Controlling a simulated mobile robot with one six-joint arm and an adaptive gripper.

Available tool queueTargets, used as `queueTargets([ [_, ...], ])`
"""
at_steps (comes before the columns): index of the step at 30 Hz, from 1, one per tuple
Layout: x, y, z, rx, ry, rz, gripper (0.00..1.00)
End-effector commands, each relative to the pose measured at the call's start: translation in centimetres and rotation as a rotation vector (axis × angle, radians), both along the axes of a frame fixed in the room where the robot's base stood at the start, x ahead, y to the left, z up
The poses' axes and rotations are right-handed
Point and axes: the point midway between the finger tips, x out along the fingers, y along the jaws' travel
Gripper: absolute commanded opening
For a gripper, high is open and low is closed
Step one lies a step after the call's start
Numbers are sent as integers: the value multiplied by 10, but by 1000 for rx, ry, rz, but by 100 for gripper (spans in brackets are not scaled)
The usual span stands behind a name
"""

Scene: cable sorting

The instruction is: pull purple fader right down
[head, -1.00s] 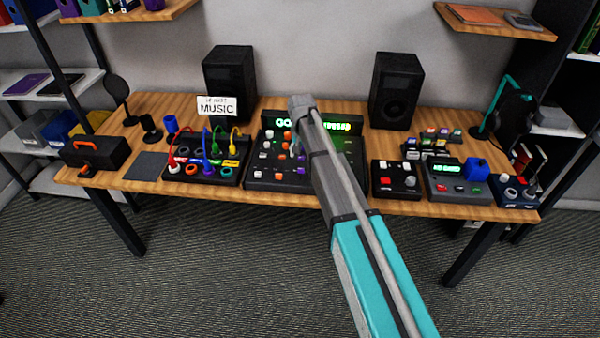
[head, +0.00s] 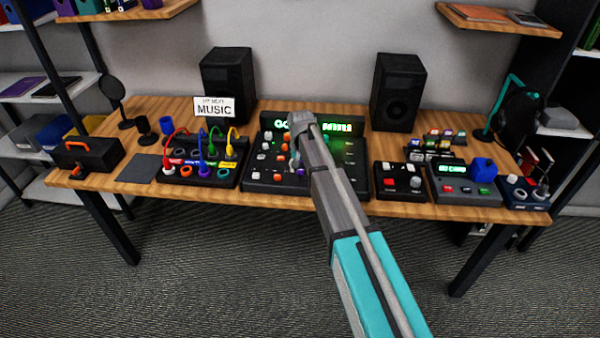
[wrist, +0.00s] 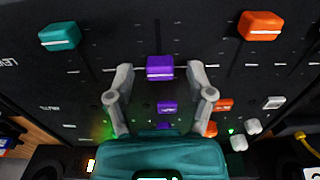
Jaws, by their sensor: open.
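The purple fader cap (wrist: 160,68) shows in the wrist view as a block with a pale line along its lower edge. It sits between the two fingertips of my open gripper (wrist: 160,85), with a small gap on each side. A teal cap (wrist: 60,36) is at the upper left and an orange cap (wrist: 260,26) at the upper right. In the head view my arm covers part of the black mixer (head: 345,180), and my fingertips are hidden there.
Smaller purple (wrist: 167,107) and orange (wrist: 222,104) pieces and white knobs (wrist: 253,126) lie near my fingers. In the head view, a cable box (head: 205,180) stands left of the mixer and a small button box (head: 399,190) right of it. Two speakers (head: 228,85) stand behind.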

Motion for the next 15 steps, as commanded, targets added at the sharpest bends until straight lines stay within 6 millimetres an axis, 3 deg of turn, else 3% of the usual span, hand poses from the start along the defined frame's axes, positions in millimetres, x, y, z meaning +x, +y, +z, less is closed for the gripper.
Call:
queueTargets([
  [13, 0, 0, -3, 0, 0, 0, 69],
  [15, 0, 0, -3, 0, 0, 0, 56],
])
